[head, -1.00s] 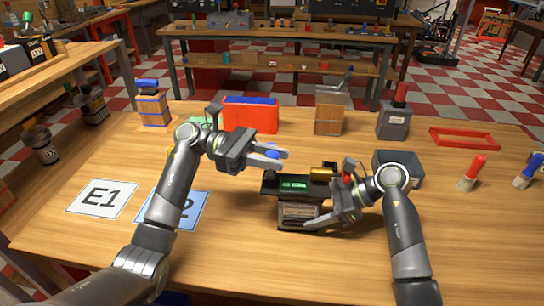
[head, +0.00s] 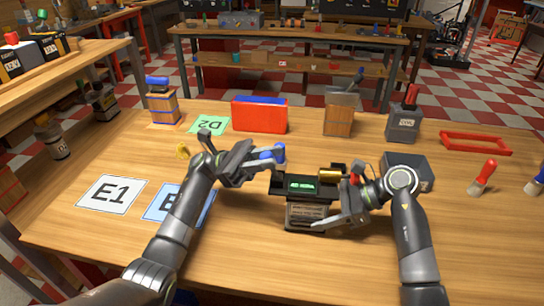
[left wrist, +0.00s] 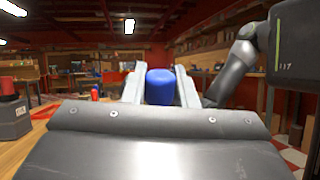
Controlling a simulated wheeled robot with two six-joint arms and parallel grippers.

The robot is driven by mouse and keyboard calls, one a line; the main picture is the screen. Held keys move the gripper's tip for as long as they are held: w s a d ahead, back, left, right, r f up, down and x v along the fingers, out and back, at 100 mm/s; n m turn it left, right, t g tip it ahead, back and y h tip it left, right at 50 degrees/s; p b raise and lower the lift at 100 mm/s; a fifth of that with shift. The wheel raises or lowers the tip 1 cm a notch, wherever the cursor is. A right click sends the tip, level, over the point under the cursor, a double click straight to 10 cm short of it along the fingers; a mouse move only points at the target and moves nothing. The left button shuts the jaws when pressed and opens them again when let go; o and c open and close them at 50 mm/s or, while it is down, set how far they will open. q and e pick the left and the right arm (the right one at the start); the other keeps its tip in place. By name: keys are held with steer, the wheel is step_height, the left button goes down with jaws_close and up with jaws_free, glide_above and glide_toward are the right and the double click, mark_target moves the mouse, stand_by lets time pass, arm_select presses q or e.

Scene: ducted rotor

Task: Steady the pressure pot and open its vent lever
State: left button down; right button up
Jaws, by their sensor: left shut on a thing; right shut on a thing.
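My left gripper (head: 272,157) is shut on this knob. The left wrist view shows the blue knob (left wrist: 160,87) between both fingers. My right gripper (head: 335,219) is shut on the pot's lower right side. The lever's shaft is mostly hidden.
A red and blue box (head: 259,115) and a wooden box (head: 339,116) stand at the back. A red-handled brush (head: 482,177) is at right.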

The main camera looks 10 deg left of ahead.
arm_select(q)
steer(key=shift+a+f+m+g+h, duration=0.2)
steer(key=shift+a+m+g+h, duration=0.1)
steer(key=shift+h, duration=0.2)
steer(key=c, duration=1.1)
jaws_free()
steer(key=shift+c, duration=0.2)
steer(key=v, duration=0.7)
steer(key=shift+a+f, duration=0.15)
